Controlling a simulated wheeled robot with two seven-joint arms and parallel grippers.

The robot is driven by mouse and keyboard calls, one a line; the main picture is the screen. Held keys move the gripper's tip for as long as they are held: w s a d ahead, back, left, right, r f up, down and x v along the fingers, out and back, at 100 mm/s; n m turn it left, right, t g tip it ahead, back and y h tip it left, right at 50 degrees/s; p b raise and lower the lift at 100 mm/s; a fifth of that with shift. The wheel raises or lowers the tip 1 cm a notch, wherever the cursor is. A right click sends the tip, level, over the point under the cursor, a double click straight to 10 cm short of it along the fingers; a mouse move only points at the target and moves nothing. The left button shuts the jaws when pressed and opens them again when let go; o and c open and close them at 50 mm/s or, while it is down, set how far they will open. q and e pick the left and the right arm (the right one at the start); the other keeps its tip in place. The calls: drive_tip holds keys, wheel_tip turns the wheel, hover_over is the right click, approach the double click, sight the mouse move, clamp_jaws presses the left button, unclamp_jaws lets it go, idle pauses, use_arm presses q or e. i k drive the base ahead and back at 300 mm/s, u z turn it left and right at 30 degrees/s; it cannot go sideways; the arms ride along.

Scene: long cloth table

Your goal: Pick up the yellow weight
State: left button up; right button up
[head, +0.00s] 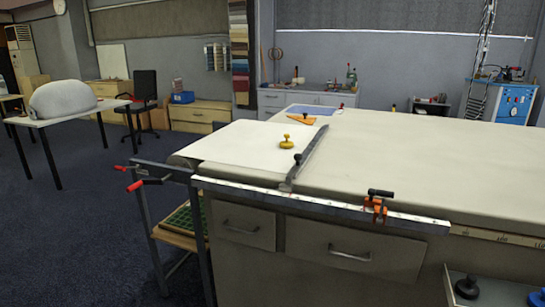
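The yellow weight (286,142) is a small round piece with a knob on top. It stands upright on the cloth-covered table (420,160), on the left part of the top. It is just left of a long metal bar that crosses the table. Neither of my grippers shows in the head view.
The metal bar (311,153) has a dark knob near its front end. A metal rail with an orange clamp (375,207) runs along the front edge. Orange and blue flat items lie behind the weight. A dark weight (467,287) sits on a low shelf at bottom right.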

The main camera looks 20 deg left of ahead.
sight(286, 144)
drive_tip(key=z, duration=1.15)
drive_tip(key=k, duration=0.15)
drive_tip(key=u, duration=2.8)
drive_tip(key=i, duration=0.9)
drive_tip(key=u, duration=0.1)
